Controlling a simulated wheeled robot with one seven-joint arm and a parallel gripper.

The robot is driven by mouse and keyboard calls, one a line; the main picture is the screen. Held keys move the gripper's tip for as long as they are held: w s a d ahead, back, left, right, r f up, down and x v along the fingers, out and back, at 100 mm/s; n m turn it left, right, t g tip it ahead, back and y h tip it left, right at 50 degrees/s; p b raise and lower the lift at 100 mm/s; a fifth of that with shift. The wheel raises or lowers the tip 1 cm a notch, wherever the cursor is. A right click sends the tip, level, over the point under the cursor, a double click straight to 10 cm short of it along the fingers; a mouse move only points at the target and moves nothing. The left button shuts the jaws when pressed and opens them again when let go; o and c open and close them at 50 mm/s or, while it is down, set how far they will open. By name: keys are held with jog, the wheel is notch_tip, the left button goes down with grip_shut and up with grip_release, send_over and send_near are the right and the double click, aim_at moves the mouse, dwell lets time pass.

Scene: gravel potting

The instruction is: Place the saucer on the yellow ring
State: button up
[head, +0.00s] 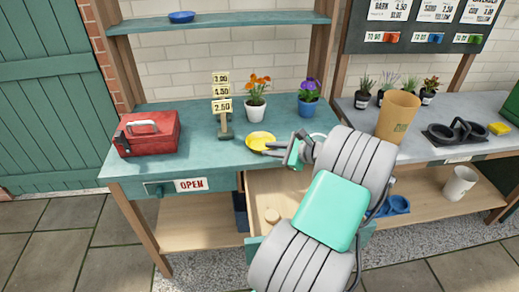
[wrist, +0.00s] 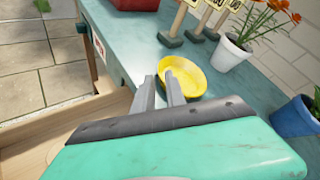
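A round yellow saucer (head: 261,140) lies on the teal bench top, near its front edge. It also shows in the wrist view (wrist: 186,75) as a shallow dish with a raised rim. My gripper (head: 268,149) is at the saucer's near right side in the head view. In the wrist view my gripper (wrist: 161,80) has its two fingers apart with a gap between them, close to the saucer's near rim. The right finger overlaps the saucer there; I cannot tell if it touches. I cannot make out a separate yellow ring in either view.
A red toolbox (head: 148,132), price signs (head: 222,103), an orange-flowered pot (head: 256,106) and a blue pot (head: 308,105) stand on the bench. An open wooden drawer (head: 268,190) lies below. A blue saucer (head: 181,16) sits on the upper shelf. My arm hides the bench's right part.

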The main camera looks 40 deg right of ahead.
jog(key=v, duration=0.6)
jog(key=w+a+n+g, duration=0.35)
jog(key=a+n, duration=0.25)
jog(key=a, duration=0.3)
jog(key=w+a+n+g, duration=0.2)
jog(key=w+a+n, duration=0.3)
jog(key=a, duration=0.5)
jog(key=s+a+n+g+h, duration=0.1)
jog(key=s+a+n+g, duration=0.1)
jog(key=s+a+n, duration=0.4)
jog(key=s+a+n+g+h, duration=0.1)
jog(key=s+a+n+g, duration=0.1)
jog(key=s+a+n, duration=0.5)
jog(key=a+f+n, duration=0.1)
jog(key=a+n, duration=0.2)
jog(key=a, duration=0.2)
jog(key=shift+s+g+h, duration=0.3)
jog(key=shift+g+h, duration=0.05)
jog(key=shift+h, duration=0.05)
